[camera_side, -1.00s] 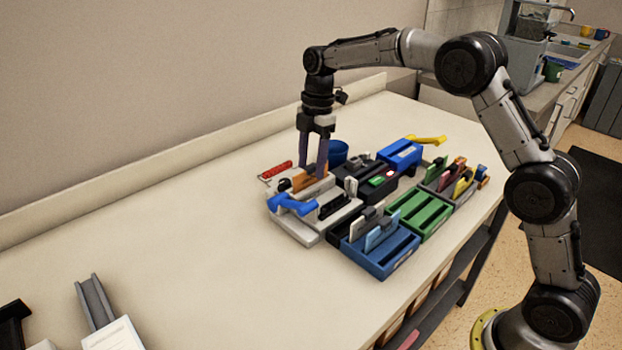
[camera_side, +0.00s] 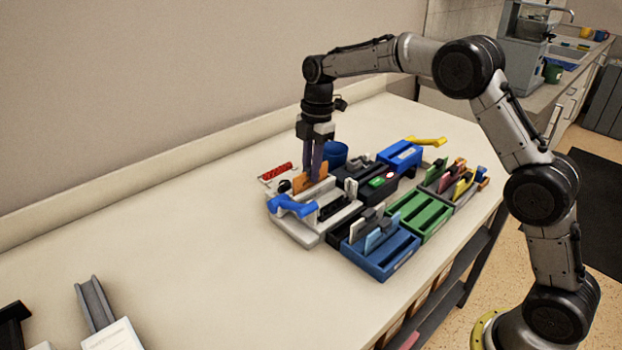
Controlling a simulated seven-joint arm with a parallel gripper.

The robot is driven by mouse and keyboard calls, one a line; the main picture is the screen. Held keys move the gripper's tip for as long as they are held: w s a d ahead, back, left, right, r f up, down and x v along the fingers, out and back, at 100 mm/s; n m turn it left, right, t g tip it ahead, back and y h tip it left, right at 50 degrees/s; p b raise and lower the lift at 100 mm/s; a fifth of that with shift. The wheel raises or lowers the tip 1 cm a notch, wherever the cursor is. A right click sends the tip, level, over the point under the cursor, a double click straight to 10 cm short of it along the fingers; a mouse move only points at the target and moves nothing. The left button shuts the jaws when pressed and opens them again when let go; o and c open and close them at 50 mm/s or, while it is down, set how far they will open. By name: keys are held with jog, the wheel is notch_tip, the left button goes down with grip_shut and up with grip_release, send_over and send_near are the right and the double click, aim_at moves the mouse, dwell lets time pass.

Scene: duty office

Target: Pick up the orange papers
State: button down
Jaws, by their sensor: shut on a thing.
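The orange papers (camera_side: 301,183) stand upright in a slot toward the back of the white block (camera_side: 290,228) with a blue lever (camera_side: 292,205). My gripper (camera_side: 316,178) points straight down over them, its dark fingers close together. The fingers are shut on the orange papers, near their right part, and cover some of them. The papers' lower edge is hidden in the block.
A red-handled tool (camera_side: 277,171) lies behind the block and a blue cup (camera_side: 335,153) stands behind the gripper. Blue (camera_side: 380,258) and green (camera_side: 420,216) slotted trays with upright cards crowd the right side. The table's left middle is clear.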

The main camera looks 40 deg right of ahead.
jog(key=shift+r, duration=0.6)
notch_tip(320, 180, up, 2)
jog(key=shift+r, duration=0.2)
jog(key=s+r, duration=0.9)
jog(key=s, duration=0.5)
jog(key=w+f, duration=0.1)
jog(key=w, duration=0.6)
jog(key=shift+f, duration=5.45)
